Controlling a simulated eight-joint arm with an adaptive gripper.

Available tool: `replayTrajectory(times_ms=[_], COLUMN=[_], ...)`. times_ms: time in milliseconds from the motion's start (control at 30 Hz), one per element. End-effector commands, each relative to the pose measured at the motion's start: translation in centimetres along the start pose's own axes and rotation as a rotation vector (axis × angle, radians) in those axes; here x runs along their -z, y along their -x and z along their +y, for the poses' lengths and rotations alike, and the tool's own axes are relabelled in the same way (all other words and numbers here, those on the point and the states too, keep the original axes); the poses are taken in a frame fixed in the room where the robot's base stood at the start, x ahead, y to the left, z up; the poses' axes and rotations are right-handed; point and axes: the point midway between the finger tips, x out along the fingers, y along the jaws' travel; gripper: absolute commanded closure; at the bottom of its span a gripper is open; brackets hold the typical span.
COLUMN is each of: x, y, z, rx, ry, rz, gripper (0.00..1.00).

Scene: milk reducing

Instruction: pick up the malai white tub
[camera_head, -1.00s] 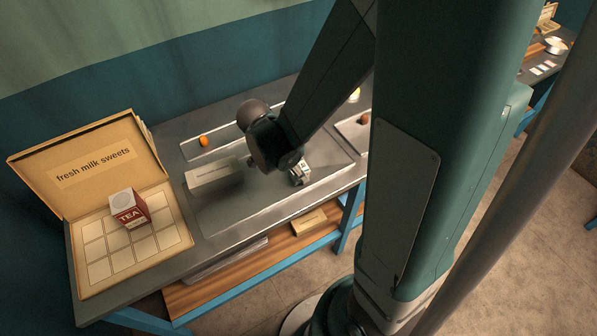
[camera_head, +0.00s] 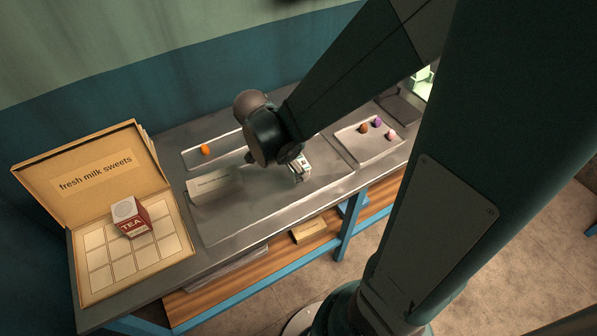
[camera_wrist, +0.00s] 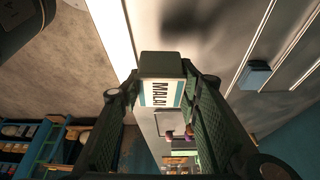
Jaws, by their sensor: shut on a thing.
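The malai white tub (camera_wrist: 160,93) shows in the wrist view, with a white label reading MALAI and a dark end. The two fingers of my gripper (camera_wrist: 158,82) are on either side of it and shut on it. In the head view my gripper (camera_head: 300,168) is over the large grey tray (camera_head: 235,222), with the small pale tub (camera_head: 304,163) at its tips. The arm's end hides part of the tub there. I cannot tell whether the tub touches the tray.
A box reading fresh milk sweets (camera_head: 95,172) stands open at the left, with a red TEA carton (camera_head: 130,217) on its compartments. An orange ball (camera_head: 205,150) is on the back tray. A right-hand tray (camera_head: 362,150) holds several small balls. A blank-looking card (camera_head: 214,186) stands beside my gripper.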

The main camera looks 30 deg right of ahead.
Motion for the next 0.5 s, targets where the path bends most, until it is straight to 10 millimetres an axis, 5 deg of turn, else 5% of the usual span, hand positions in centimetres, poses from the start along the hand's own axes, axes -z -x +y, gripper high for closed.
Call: replayTrajectory(times_ms=[500], x=[1.5], y=[3.7], z=[0.0], rx=[0.0], ry=[0.0], rz=[0.0], gripper=[0.8])
